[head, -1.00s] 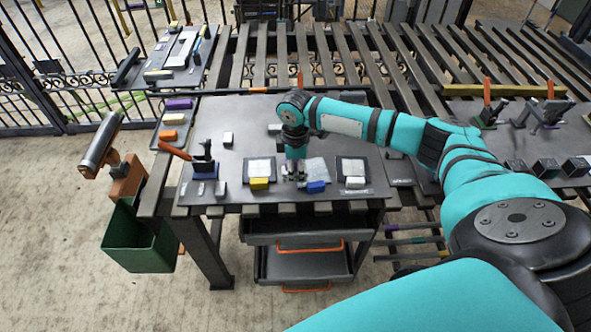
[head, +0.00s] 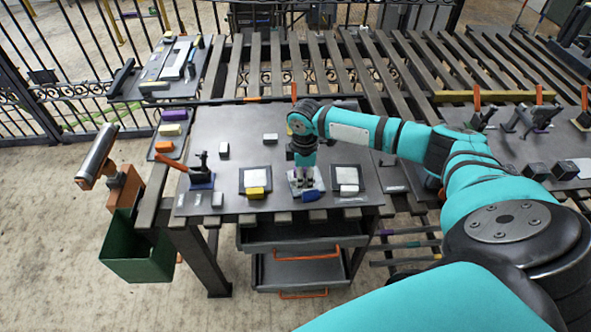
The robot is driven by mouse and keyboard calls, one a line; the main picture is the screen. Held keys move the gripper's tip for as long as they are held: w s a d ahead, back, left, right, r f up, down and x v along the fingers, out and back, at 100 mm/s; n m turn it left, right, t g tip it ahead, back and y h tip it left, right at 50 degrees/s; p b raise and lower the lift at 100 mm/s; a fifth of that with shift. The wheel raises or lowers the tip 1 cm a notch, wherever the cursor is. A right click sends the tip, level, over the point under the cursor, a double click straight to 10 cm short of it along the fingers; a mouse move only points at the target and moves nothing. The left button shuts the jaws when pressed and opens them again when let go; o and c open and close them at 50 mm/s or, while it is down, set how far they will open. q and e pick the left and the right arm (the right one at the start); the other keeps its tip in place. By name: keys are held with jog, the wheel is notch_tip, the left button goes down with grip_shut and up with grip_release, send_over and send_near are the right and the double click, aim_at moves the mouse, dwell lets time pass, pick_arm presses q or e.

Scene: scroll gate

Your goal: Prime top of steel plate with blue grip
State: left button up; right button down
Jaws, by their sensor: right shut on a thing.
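The steel plate with the blue grip (head: 311,196) lies flat near the front of the dark worktop, its pale top (head: 318,178) partly hidden by my gripper. The blue block sits at its front edge. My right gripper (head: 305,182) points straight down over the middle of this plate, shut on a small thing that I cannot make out. I cannot tell whether that thing touches the plate. A plate with a yellow grip (head: 255,192) lies to the left, and one with a white grip (head: 348,189) to the right. My left gripper is not in view.
A black clamp with an orange handle (head: 201,172) stands left on the worktop (head: 235,125). A green bin (head: 130,250) hangs at the left edge. Small grey blocks (head: 270,139) lie behind the plates. Slatted benches (head: 330,60) stand behind. The worktop's back middle is clear.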

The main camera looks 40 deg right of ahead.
aim_at(291, 179)
jog(key=shift+d+r, duration=0.1)
jog(key=shift+d, duration=0.1)
jog(key=shift+p, duration=0.4)
jog(key=shift+w+a+f+p, duration=0.15)
jog(key=shift+w+a+p, duration=0.15)
jog(key=shift+a, duration=0.7)
jog(key=shift+w+a+f+p, duration=0.15)
jog(key=shift+w+a, duration=0.25)
jog(key=shift+a, duration=0.55)
jog(key=shift+r, duration=0.1)
notch_tip(291, 179, up, 6)
jog(key=p, duration=0.6)
